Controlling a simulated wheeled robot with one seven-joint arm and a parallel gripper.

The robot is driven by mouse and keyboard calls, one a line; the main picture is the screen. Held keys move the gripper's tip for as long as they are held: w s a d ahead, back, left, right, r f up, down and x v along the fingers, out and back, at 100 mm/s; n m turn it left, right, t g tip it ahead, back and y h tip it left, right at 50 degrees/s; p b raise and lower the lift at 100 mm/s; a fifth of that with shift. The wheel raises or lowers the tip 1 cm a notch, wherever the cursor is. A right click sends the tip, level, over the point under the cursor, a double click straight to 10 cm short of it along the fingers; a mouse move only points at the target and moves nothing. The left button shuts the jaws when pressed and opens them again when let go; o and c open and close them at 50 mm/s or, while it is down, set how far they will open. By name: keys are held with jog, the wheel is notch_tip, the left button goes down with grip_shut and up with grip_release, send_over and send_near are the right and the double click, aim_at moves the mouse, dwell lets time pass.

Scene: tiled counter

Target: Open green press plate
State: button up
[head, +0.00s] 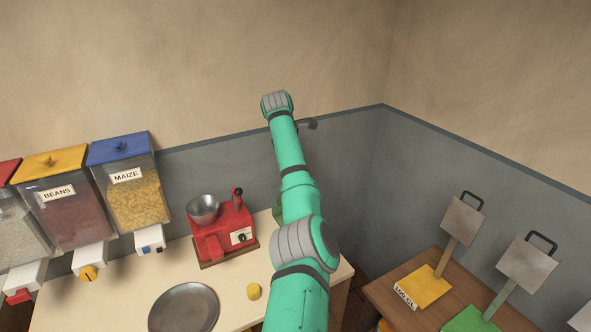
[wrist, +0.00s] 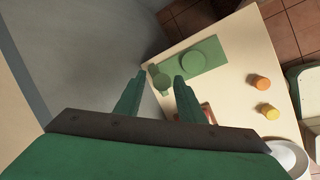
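A green press lies on the pale counter in the wrist view. I cannot tell the distance or any contact. In the head view my arm hides nearly all of the press; only a green sliver (head: 277,214) shows beside it. My gripper is near the wall there, mostly hidden.
A red grinder (head: 226,232) and bean and maize dispensers (head: 135,195) stand left of my arm. A grey plate (head: 160,308), a yellow cylinder (head: 253,292) and an orange cylinder (wrist: 262,82) are on the counter. A wooden table (head: 385,292) at right holds yellow and green boards with upright grey plates.

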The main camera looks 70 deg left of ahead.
jog(key=v, duration=0.9)
jog(key=shift+f, duration=0.1)
